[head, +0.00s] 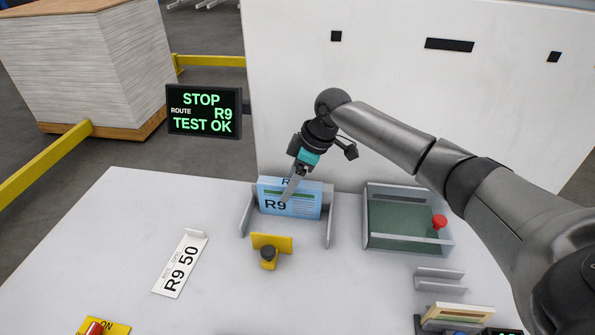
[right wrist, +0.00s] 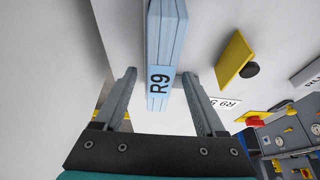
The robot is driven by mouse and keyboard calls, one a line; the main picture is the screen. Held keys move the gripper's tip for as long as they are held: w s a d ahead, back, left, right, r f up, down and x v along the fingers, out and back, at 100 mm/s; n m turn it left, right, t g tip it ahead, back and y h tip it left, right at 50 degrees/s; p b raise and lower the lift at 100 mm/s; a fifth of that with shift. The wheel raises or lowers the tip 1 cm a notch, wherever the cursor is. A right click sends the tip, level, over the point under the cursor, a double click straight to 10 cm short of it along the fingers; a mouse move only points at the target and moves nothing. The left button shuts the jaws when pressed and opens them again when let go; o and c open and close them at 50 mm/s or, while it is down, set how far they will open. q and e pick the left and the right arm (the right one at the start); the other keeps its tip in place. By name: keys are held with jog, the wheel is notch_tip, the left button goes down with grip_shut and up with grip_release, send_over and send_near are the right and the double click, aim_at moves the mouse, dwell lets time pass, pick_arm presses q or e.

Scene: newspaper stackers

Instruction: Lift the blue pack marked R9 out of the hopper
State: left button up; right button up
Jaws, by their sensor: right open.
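The light blue pack marked R9 (head: 306,204) stands upright in the hopper, between its grey side walls (head: 330,222). My right gripper (head: 287,198) comes down over the pack's front, its fingers overlapping the pack in the head view. In the right wrist view the open fingers (right wrist: 160,76) lie on either side of the pack (right wrist: 165,40), with a visible gap at each side. I cannot tell how far the fingers reach along it. The gripper holds nothing. My left gripper is not in view.
A yellow plate with a black knob (head: 268,253) stands in front of the hopper. A green-floored grey tray (head: 366,225) with a red knob (head: 439,222) is to the right. A label reading R9 50 (head: 180,268) lies left. A sign (head: 204,111) reads STOP, ROUTE R9, TEST OK. A white panel (head: 290,90) rises behind.

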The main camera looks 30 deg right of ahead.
jog(key=shift+a+f, duration=0.1)
jog(key=shift+f, duration=0.2)
jog(key=shift+c, duration=0.4)
grip_shut()
jog(key=shift+w+r, duration=0.1)
jog(key=shift+r, duration=0.1)
jog(key=shift+r+p, duration=4.15)
jog(key=shift+p, duration=0.5)
